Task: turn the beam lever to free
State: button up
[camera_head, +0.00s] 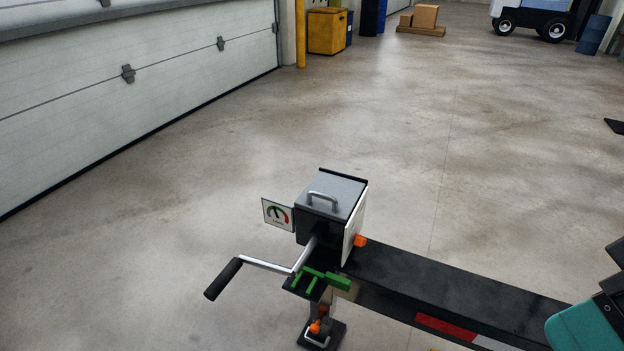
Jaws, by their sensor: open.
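A black beam (440,285) with a red and white strip runs from the lower right to a grey box at its end. Green lever-like bars (322,280) sit at the beam's end, below the box. An orange piece (360,240) shows beside the box's light side plate, and another orange piece (315,327) is low on the leg. Which of these is the beam lever, and its setting, I cannot tell. Teal and black parts of my arm show at the lower right edge, apart from the green bars. My gripper's fingertips are not in view.
A crank (265,265) with a black grip sticks out left of the grey box (331,200). A small gauge sign (277,214) stands beside the box. A yellow bin (327,32) and cartons (424,17) are far back.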

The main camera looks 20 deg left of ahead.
aim_at(358, 240)
jog(key=k, duration=0.45)
jog(key=z, duration=0.75)
jog(key=i, duration=0.6)
jog(key=u, duration=1.6)
